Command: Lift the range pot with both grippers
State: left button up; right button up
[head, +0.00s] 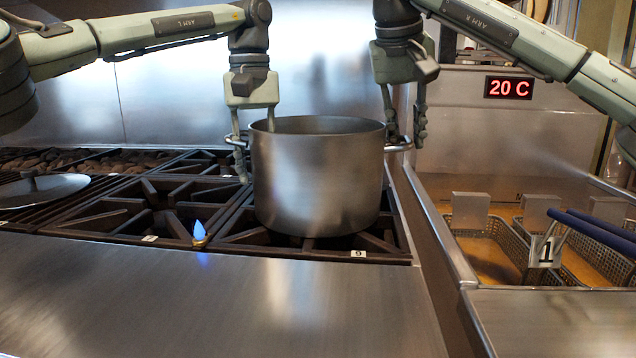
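The range pot (318,185) is a tall steel pot standing upright on the front right burner grate (300,250). It has a loop handle on each side. My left gripper (254,135) points down at the left handle (232,142), its fingers apart, one at the outside of the handle and one by the pot rim. My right gripper (406,132) points down at the right handle (402,147), its fingers apart on either side of it. Whether the fingers touch the handles cannot be told. The pot's inside is mostly hidden.
A small blue flame (198,231) burns left of the pot. A metal lid (42,190) lies on the grates at the left. Fryer baskets (490,245) with blue handles sit in the fryer at the right. The steel front ledge (200,305) is clear.

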pick_arm(q)
jog(key=shift+f, duration=0.9)
pick_arm(e)
jog(key=shift+w+d+f, duration=0.15)
jog(key=shift+w+f, duration=0.05)
jog(key=shift+f, duration=0.35)
pick_arm(q)
grip_shut()
pick_arm(e)
grip_shut()
pick_arm(q)
jog(key=shift+r, duration=0.1)
pick_arm(e)
jog(key=shift+r, duration=0.1)
